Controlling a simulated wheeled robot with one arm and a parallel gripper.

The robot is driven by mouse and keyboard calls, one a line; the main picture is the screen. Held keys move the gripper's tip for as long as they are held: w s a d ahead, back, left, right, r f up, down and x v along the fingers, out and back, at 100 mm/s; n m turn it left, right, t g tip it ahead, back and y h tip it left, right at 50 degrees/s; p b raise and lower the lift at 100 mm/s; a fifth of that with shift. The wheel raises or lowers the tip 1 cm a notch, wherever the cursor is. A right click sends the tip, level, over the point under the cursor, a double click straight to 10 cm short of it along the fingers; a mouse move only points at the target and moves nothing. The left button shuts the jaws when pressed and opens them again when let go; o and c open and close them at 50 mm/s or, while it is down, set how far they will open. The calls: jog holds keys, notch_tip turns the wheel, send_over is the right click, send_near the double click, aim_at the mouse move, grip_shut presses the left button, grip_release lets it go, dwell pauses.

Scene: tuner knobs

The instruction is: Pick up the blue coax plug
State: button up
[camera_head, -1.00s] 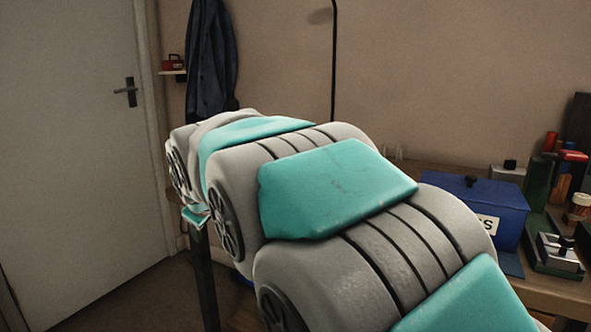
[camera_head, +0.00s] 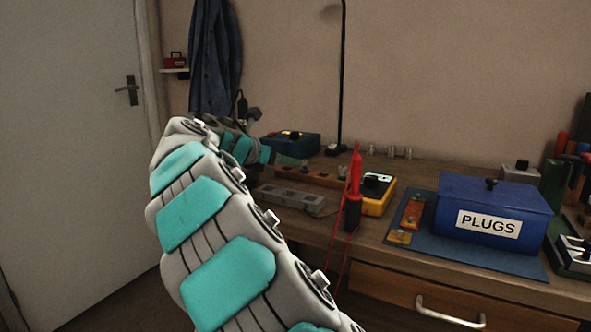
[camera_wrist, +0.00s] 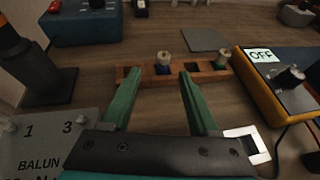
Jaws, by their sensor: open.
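The blue coax plug (camera_wrist: 163,68) stands upright in a wooden rack (camera_wrist: 143,78) in the wrist view, with a pale metal top and a blue lower part. My gripper (camera_wrist: 160,74) is open. Its two green fingers point toward the rack, and the blue plug shows in the gap between them, apart from both. A green plug (camera_wrist: 222,60) stands farther right in the same rack. In the head view the wooden rack (camera_head: 318,178) lies on the bench beyond my arm.
A grey balun box (camera_wrist: 45,145) is at lower left in the wrist view, with a black upright object (camera_wrist: 45,85) behind it. A yellow meter marked OFF (camera_wrist: 262,85) is at right. In the head view, a blue box labelled PLUGS (camera_head: 480,245) stands on the right of the bench.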

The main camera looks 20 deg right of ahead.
aim_at(304, 165)
jog(key=shift+x, duration=0.75)
jog(key=x, duration=0.6)
jog(key=shift+s+d+f, duration=0.1)
jog(key=shift+d, duration=0.35)
grip_shut()
